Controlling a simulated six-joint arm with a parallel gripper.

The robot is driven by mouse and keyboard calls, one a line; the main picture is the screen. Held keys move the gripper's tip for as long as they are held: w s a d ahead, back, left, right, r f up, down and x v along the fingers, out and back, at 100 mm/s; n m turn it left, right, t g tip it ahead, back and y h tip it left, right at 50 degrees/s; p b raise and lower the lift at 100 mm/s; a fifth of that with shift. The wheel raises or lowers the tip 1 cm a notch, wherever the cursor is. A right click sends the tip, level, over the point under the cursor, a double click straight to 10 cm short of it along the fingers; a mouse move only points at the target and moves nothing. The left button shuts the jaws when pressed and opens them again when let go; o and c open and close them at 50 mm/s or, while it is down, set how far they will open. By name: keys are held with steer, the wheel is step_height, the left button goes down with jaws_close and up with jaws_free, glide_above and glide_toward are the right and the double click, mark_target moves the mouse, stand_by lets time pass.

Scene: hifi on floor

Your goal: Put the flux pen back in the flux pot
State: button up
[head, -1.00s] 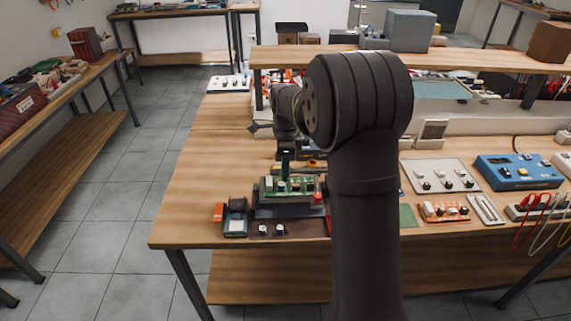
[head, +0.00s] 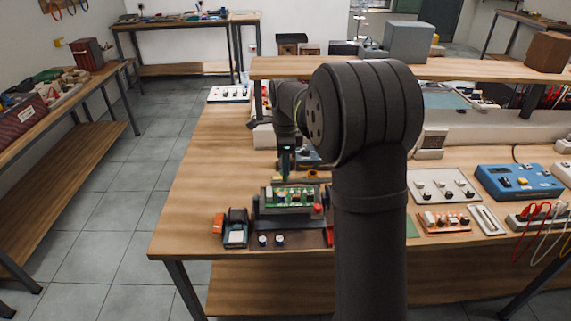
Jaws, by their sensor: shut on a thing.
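My gripper (head: 286,170) points down just behind a green circuit board (head: 290,196) in a dark holder, at the left part of the bench. It is small and dark in the head view, with a teal band. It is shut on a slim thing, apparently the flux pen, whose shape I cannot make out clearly. A bit of yellow shows near its tip. I cannot identify the flux pot for sure. Two small white-topped jars (head: 263,240) stand on a dark mat in front of the board. An orange-yellow round thing (head: 312,174) lies behind it.
My arm hides the bench's middle. A switch panel (head: 443,186) and a blue instrument (head: 518,181) are right. The bench's left part (head: 205,170) is clear.

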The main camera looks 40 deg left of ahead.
steer(key=w+a+f, duration=0.2)
steer(key=w+f, duration=0.1)
steer(key=w, duration=0.6)
steer(key=w+a+f, duration=0.1)
steer(key=w+f, duration=0.2)
steer(key=w, duration=0.6)
steer(key=shift+f, duration=2.95)
steer(key=o, duration=1.5)
steer(key=shift+r, duration=3.5)
